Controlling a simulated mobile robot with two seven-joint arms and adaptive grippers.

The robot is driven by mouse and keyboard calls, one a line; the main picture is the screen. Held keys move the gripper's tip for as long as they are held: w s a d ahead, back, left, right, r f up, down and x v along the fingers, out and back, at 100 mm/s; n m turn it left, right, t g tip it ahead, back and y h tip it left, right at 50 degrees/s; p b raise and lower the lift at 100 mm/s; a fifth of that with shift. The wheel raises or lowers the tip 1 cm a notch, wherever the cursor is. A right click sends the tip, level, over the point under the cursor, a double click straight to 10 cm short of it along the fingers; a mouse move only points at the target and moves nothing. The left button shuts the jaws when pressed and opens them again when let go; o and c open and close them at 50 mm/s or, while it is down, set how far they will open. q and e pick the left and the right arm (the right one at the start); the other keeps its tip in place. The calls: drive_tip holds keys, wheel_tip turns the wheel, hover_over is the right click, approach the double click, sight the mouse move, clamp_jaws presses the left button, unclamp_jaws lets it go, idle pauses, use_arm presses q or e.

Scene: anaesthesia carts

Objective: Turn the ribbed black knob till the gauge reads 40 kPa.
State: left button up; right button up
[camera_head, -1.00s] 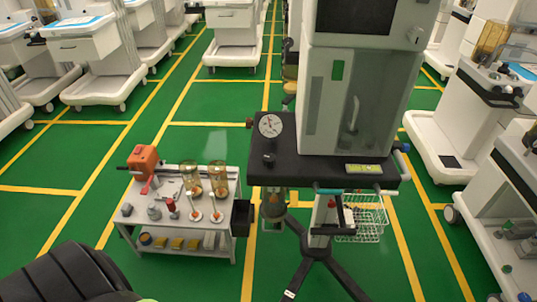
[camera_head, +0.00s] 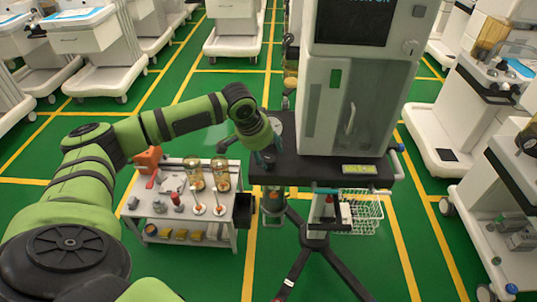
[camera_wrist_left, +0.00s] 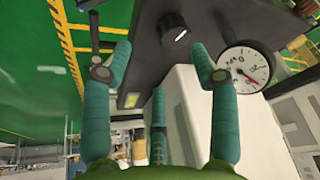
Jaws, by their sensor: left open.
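The ribbed black knob (camera_wrist_left: 172,26) with a white mark is at the top of the left wrist view, on a dark panel. It is just beyond the fingertips, roughly centred between the two side fingers and apart from them. The round white gauge (camera_wrist_left: 245,67) is right of the knob; its needle is seen, but its value is too small to read. My left gripper (camera_wrist_left: 163,62) has teal fingers spread open with nothing between them.
The dark shelf (camera_head: 300,172) carries a tall white machine cabinet (camera_head: 345,105) close to the right of my gripper. A low cart (camera_head: 160,207) with bottles and small parts stands to the left. Other white carts surround the green floor.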

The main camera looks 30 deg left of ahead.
sight(270, 158)
use_arm(q)
drive_tip(key=shift+n, duration=0.3)
drive_tip(key=w+f, duration=0.1)
drive_tip(key=w+a+f, duration=0.1)
drive_tip(key=f, duration=0.1)
drive_tip(key=w+f+p, duration=0.1)
drive_tip(key=f, duration=0.1)
drive_tip(key=shift+a+f, duration=0.1)
drive_tip(key=shift+a, duration=0.05)
drive_tip(key=c, duration=1.1)
